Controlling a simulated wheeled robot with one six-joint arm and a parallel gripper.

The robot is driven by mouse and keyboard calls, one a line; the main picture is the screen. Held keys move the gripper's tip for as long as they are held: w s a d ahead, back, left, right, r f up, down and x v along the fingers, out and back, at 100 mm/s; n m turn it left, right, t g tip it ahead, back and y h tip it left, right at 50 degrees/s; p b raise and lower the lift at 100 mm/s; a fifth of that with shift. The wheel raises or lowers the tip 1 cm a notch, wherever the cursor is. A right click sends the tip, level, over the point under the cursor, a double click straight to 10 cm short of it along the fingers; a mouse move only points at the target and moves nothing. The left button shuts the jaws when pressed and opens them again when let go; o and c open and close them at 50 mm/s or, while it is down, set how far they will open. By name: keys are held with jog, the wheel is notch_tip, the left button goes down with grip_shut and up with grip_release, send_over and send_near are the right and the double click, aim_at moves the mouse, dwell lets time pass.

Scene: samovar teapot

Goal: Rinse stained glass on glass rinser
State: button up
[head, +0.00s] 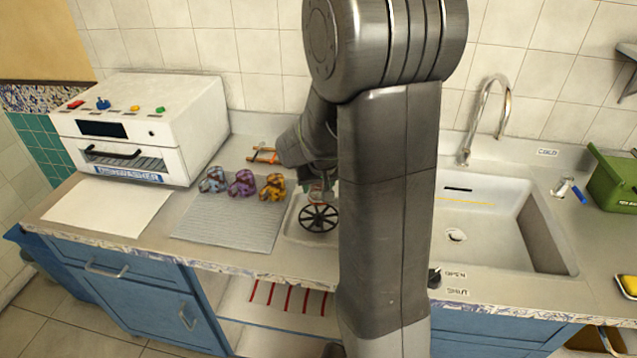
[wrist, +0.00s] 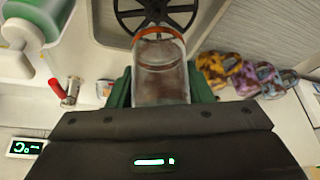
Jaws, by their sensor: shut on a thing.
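The stained glass (wrist: 160,82) shows in the wrist view as a clear tumbler with brownish smears and an orange rim. My gripper (wrist: 160,95) is shut on it, with green pads on both sides. The glass rinser, a black spoked wheel (wrist: 155,12), lies just beyond the orange rim. In the head view the rinser (head: 319,218) sits in a pale tray on the counter. A small part of the glass (head: 316,190) shows just behind and above it. My arm hides most of my gripper there. I cannot tell whether glass and rinser touch.
A white dishwasher (head: 145,125) is at the left and the sink (head: 500,225) at the right. An orange-handled tool (head: 263,154) lies behind the rinser.

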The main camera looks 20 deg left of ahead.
jog(key=b, duration=0.4)
send_over(317, 211)
jog(key=s, duration=0.1)
jog(key=shift+d+f, duration=0.25)
jog(key=shift+f, duration=1.05)
jog(key=shift+d+f, duration=0.2)
jog(key=shift+f, duration=1.05)
jog(key=shift+s+f+b, duration=0.1)
jog(key=shift+f+b, duration=0.75)
jog(key=shift+f, duration=0.2)
dwell(0.8)
jog(key=shift+r, duration=0.4)
dwell(0.7)
dwell(0.6)
jog(key=o, duration=0.3)
jog(key=shift+c, duration=1)
jog(key=shift+r+p, duration=1.15)
jog(key=shift+r, duration=0.4)
